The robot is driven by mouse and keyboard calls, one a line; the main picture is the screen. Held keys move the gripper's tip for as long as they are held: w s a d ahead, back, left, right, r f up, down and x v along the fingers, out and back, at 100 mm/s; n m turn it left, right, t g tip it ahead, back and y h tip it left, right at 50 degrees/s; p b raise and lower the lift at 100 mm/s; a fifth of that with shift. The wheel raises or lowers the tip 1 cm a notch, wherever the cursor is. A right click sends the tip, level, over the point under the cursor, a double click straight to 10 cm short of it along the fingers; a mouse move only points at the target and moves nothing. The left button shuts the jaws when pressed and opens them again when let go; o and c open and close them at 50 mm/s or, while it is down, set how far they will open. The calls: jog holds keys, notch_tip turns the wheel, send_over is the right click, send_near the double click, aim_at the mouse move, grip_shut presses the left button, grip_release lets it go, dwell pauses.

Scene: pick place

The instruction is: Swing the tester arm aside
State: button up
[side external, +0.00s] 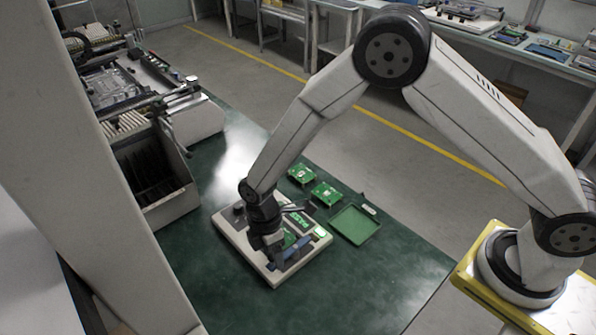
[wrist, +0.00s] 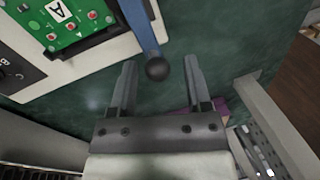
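The tester (side external: 232,226) is a flat cream box on the green table, with a dark knob and a green label on top. Its blue tester arm (wrist: 138,25) ends in a black ball knob (wrist: 157,68). In the wrist view, a green board (wrist: 68,22) marked "A" sits in the tester to the left of the arm. My gripper (wrist: 160,61) is open, and the ball knob shows between its fingertips with gaps on both sides. In the side view my gripper (side external: 272,254) is low over the tester's front part and hides some of it. Contact with the knob cannot be told.
Two green boards (side external: 302,174) (side external: 325,194) and a green tray (side external: 355,224) lie on the table (side external: 385,275) behind and right of the tester. A grey bin (side external: 165,208) and a machine (side external: 120,85) stand at the left. The table's front right is clear.

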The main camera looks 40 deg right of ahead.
jog(key=shift+w+r, duration=0.15)
jog(key=shift+r, duration=0.25)
notch_tip(320, 180, up, 7)
jog(key=w, duration=0.1)
jog(key=shift+w+d, duration=0.15)
dwell(0.4)
jog(key=s+d+r+m+t, duration=0.2)
jog(key=s+d+r+m, duration=0.2)
jog(key=d+m, duration=0.4)
jog(key=s+d+r+m+t, duration=0.2)
jog(key=s+d+r+m, duration=0.2)
jog(key=s+d+m, duration=0.3)
jog(key=d+m, duration=0.1)
jog(key=d, duration=0.4)
jog(key=shift+s+d+r+t, duration=0.15)
jog(key=shift+d+r+t, duration=0.05)
jog(key=shift+t, duration=0.2)
